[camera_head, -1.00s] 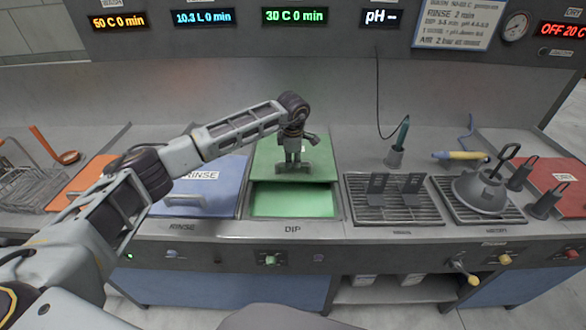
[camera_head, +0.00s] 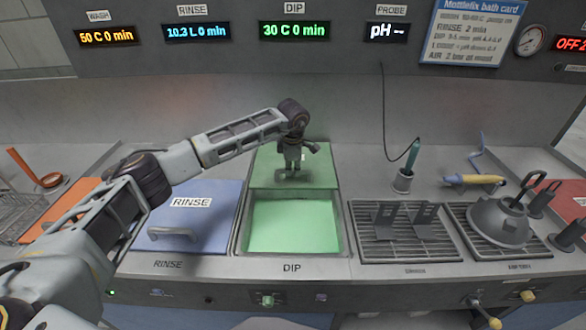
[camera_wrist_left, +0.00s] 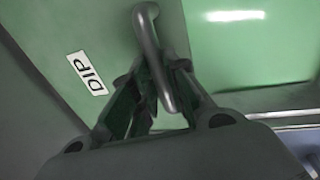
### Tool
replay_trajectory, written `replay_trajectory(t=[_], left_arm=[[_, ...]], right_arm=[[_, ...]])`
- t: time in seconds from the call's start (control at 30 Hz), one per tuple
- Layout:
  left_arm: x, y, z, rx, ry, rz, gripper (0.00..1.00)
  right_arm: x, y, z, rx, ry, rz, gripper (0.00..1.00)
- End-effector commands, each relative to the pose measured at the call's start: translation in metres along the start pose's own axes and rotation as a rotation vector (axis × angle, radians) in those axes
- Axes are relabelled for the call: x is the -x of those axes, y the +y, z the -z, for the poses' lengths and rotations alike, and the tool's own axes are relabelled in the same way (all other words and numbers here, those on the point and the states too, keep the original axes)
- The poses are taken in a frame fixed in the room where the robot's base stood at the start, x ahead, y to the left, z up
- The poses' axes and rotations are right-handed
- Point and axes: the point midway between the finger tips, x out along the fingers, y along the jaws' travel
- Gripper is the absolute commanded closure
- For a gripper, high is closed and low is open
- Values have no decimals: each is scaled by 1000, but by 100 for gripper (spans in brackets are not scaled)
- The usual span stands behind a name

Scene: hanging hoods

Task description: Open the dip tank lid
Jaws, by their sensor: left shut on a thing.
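The green dip tank lid (camera_head: 265,177) is slid to the back, and the tank's green bath (camera_head: 295,225) shows open in front of it. My left gripper (camera_head: 293,174) is over the lid, shut on the lid's handle. In the left wrist view, the fingers (camera_wrist_left: 150,95) close around the grey bar handle (camera_wrist_left: 147,35), beside the "DIP" label (camera_wrist_left: 87,73) on the lid (camera_wrist_left: 100,30). The bath also shows at upper right in that view (camera_wrist_left: 250,50). My right gripper is not in view.
The blue rinse lid (camera_head: 215,215) with its handle is left of the tank. A drain grate (camera_head: 375,240) with two dark holders stands at right. A probe (camera_head: 413,155) in its cup is behind it. Displays (camera_head: 294,31) hang above the back wall.

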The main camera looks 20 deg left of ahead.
Motion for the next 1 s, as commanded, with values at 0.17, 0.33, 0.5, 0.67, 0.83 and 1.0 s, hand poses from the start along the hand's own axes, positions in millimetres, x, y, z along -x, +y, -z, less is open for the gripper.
replay_trajectory(t=[0.17,0.33,0.5,0.67,0.83,1.0], left_arm=[[0,0,0,0,-1,1,83],[0,0,0,0,-1,1,63],[0,0,0,0,0,1,63],[1,0,0,0,0,1,63],[6,0,0,0,-1,0,63],[22,1,0,1,-1,-1,63]], right_arm=[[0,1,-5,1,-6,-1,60],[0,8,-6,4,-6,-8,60],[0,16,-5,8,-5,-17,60],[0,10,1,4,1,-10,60],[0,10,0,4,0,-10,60],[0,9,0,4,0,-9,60]])
